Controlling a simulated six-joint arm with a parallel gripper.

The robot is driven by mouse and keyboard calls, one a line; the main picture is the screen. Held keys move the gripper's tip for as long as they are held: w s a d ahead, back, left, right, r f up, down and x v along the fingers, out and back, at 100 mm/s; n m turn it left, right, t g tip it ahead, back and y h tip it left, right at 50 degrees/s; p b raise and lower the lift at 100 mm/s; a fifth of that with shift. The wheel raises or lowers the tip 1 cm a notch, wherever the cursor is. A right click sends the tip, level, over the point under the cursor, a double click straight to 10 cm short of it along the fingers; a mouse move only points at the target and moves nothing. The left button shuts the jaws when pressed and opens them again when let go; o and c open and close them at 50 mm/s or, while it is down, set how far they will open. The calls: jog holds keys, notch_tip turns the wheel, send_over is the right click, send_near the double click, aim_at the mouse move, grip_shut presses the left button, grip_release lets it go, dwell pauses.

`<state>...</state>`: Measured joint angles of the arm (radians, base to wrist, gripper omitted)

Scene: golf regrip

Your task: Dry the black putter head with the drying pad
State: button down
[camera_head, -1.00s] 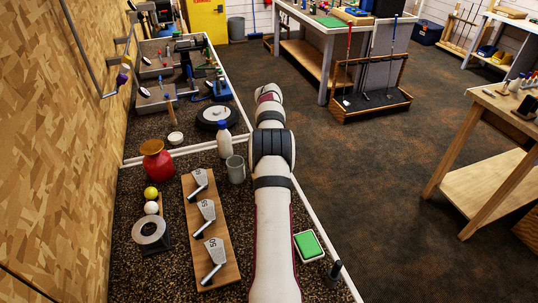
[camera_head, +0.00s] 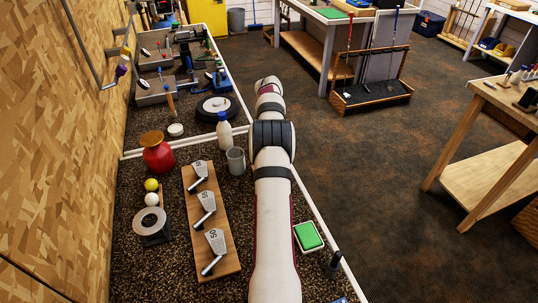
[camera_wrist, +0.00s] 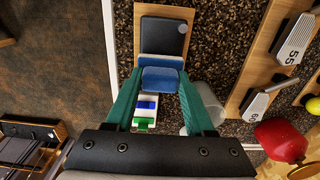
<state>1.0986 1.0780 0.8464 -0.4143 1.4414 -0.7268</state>
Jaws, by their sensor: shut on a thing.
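In the wrist view my gripper (camera_wrist: 159,88) has its two teal fingers closed on a blue pad (camera_wrist: 160,79), which looks like the drying pad. Just beyond it, a black, flat, squarish block (camera_wrist: 163,36) with a pale round spot lies on a light wooden board (camera_wrist: 163,13). It looks like the black putter head. The pad's far edge meets or overlaps the block's near edge in the picture; I cannot tell whether they touch. In the head view my arm hides the gripper, pad and block.
A grey mug (camera_head: 236,161) and white bottle (camera_head: 224,131) stand left of my arm. Several iron heads lie on a wooden board (camera_head: 228,255). A red container (camera_head: 156,153) is farther left. A green-topped tray (camera_head: 308,236) lies right of my arm.

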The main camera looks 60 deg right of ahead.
jog(key=shift+f, duration=0.55)
jog(key=shift+w, duration=0.1)
